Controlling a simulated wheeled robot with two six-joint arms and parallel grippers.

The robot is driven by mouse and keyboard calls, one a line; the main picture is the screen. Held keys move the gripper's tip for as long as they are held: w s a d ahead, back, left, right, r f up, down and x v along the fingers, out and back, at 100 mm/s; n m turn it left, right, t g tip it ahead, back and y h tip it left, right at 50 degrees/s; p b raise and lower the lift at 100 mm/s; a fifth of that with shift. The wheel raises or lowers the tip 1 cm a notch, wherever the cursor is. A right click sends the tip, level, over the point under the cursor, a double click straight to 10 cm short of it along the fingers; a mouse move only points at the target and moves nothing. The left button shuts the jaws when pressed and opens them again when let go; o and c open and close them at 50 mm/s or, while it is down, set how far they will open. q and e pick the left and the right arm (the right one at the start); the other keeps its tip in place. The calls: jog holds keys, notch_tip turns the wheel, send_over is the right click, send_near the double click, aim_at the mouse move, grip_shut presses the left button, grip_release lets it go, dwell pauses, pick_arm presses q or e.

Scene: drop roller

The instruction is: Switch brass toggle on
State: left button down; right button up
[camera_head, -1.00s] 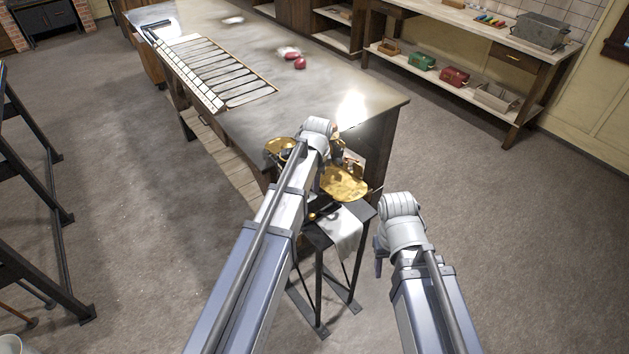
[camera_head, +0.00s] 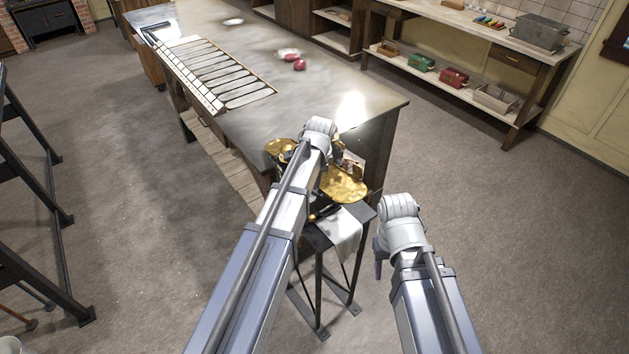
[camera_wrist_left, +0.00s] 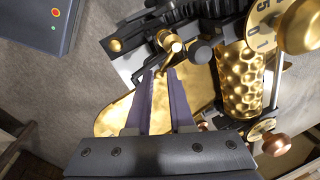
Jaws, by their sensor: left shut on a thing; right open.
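A brass machine (camera_head: 345,185) with dark metal parts sits on a small dark stand beside the end of the long table. In the left wrist view its brass toggle (camera_wrist_left: 170,44) is a short lever at the tips of my left gripper (camera_wrist_left: 163,74). The two purple-grey fingers are close together and shut on this toggle. In the head view my left arm hides the left fingers and the toggle. My right gripper (camera_head: 379,262) is open and apart from the machine, to the right of the stand; its fingers are mostly hidden behind the wrist.
The dark stand (camera_head: 318,285) has a white cloth (camera_head: 342,232) over its top. The long table (camera_head: 260,55) is just behind the machine. In the left wrist view, a patterned brass cylinder (camera_wrist_left: 240,80) and a numbered dial (camera_wrist_left: 263,28) are close on the right. Floor on the right is clear.

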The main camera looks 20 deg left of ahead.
pick_arm(q)
jog(key=c, duration=0.8)
grip_release()
jog(key=r+p, duration=0.2)
jog(key=s+r+p, duration=0.1)
jog(key=r+p, duration=0.4)
jog(key=shift+s+d+r+p, duration=0.15)
jog(key=shift+d+r+p, duration=0.2)
jog(key=shift+d, duration=0.05)
jog(key=s+d+f+n+b, duration=0.2)
jog(key=s+d+f+b, duration=0.2)
jog(key=s, duration=0.3)
jog(key=s+d+f+n+g+b, duration=0.1)
jog(key=s+d+f+n+b, duration=0.2)
jog(key=s+f+b, duration=0.4)
jog(key=s+d+f+n+g+b, duration=0.1)
jog(key=s+d+f+n+b, duration=0.1)
jog(key=s+d+f+b, duration=0.3)
jog(key=shift+s+d+f+n+b, duration=0.1)
jog(key=shift+s+f+n+b, duration=0.15)
jog(key=shift+s, duration=0.9)
jog(key=shift+s+f+n+b, duration=0.15)
jog(key=shift+s+f, duration=0.15)
jog(key=shift+s, duration=0.8)
